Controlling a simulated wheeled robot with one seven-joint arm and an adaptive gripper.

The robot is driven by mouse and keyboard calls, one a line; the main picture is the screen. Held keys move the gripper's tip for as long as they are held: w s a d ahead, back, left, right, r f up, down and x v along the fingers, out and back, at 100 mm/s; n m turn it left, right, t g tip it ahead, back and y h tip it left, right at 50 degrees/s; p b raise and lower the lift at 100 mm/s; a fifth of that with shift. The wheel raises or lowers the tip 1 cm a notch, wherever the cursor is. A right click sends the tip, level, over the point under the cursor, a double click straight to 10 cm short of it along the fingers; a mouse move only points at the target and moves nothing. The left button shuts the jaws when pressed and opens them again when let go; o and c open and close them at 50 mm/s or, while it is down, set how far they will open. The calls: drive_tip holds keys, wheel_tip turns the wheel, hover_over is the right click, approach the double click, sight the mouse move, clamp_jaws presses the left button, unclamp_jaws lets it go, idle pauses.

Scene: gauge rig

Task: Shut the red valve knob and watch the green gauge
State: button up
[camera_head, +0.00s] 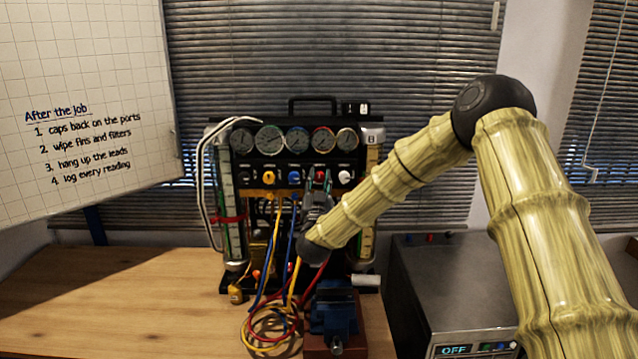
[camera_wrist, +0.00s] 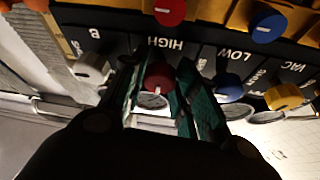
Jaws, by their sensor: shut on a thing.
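The gauge rig (camera_head: 283,176) stands on the bench with a row of round dials and a row of coloured knobs below them. My gripper (camera_head: 319,180) is at the red valve knob (camera_head: 320,172). In the wrist view the green fingertips (camera_wrist: 159,88) are shut on the red knob (camera_wrist: 158,74), one on each side, near the HIGH label. The knob's white mark faces the camera. The dials, one of them (camera_head: 269,140) left of the middle, are too small to read.
A blue knob (camera_wrist: 228,86) and a white knob (camera_wrist: 92,67) flank the red one. Coloured hoses (camera_head: 268,325) and a blue vise (camera_head: 333,312) are below the rig. A grey box (camera_head: 440,275) reading OFF stands right. The bench's left side (camera_head: 120,300) is clear.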

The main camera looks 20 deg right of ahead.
drive_tip(key=shift+f+m+b, duration=0.2)
drive_tip(key=shift+m+b, duration=0.1)
drive_tip(key=m+h+b, duration=0.1)
drive_tip(key=m+b, duration=0.2)
drive_tip(key=b, duration=0.1)
drive_tip(key=shift+f+g+h, duration=0.15)
drive_tip(key=shift+g+h, duration=0.25)
drive_tip(key=m+g+h+b, duration=0.1)
drive_tip(key=m+b, duration=0.3)
drive_tip(key=m+g+h+b, duration=0.1)
drive_tip(key=m+g+b, duration=0.1)
drive_tip(key=m+b, duration=0.2)
drive_tip(key=shift+a, duration=0.15)
drive_tip(key=m+b, duration=0.1)
drive_tip(key=m, duration=0.1)
drive_tip(key=m+g+b, duration=0.1)
drive_tip(key=m+b, duration=0.1)
drive_tip(key=m+g+b, duration=0.1)
drive_tip(key=m+b, duration=0.1)
drive_tip(key=shift+r, duration=0.35)
drive_tip(key=shift+r+m+g+y+b, duration=0.15)
drive_tip(key=shift+m+g+b, duration=0.2)
drive_tip(key=shift+m+b, duration=0.4)
drive_tip(key=shift+r+m+g+y+b, duration=0.15)
drive_tip(key=shift+m+g+b, duration=0.3)
drive_tip(key=shift+m, duration=0.5)
drive_tip(key=o, duration=1)
drive_tip(key=shift+a, duration=0.15)
drive_tip(key=v, duration=1.1)
drive_tip(key=shift+s, duration=0.35)
